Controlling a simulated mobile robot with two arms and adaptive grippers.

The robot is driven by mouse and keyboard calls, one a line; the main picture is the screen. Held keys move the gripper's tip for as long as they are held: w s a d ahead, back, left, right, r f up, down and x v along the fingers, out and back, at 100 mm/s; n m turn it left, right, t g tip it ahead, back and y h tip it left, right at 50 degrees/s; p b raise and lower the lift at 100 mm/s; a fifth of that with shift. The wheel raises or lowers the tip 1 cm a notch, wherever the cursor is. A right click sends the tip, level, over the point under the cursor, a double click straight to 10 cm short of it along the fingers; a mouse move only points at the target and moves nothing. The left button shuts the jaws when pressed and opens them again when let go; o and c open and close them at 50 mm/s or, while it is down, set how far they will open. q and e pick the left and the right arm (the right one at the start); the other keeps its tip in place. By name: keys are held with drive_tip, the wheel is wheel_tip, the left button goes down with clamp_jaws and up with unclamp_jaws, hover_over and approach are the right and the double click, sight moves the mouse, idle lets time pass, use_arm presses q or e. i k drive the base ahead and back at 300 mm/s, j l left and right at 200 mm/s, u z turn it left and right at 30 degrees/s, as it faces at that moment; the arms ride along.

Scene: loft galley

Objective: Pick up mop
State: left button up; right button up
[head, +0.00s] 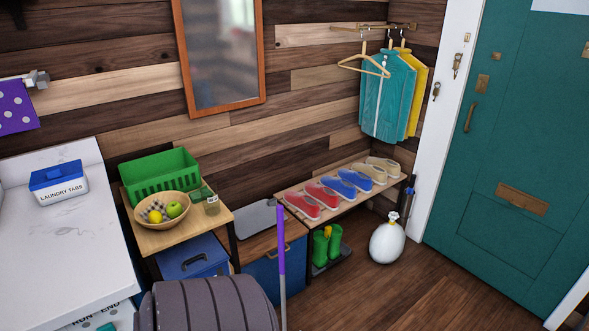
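A long thin pole with a purple upper part and a pale grey lower part (281,245) stands nearly upright at the bottom centre of the head view, in front of the low bench. It looks like the mop's handle. Its lower end runs out of the picture, so no mop head shows. Neither of my grippers is in view, and nothing is seen holding the pole.
A dark grey ribbed, rounded shape (205,305) fills the bottom left of the pole. A shoe bench (340,187) and green boots (327,245) stand behind. A white tank (387,242) stands near the teal door (510,140). Wooden floor (400,295) is clear at right.

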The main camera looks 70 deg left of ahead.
sight(280, 219)
drive_tip(key=u, duration=2.15)
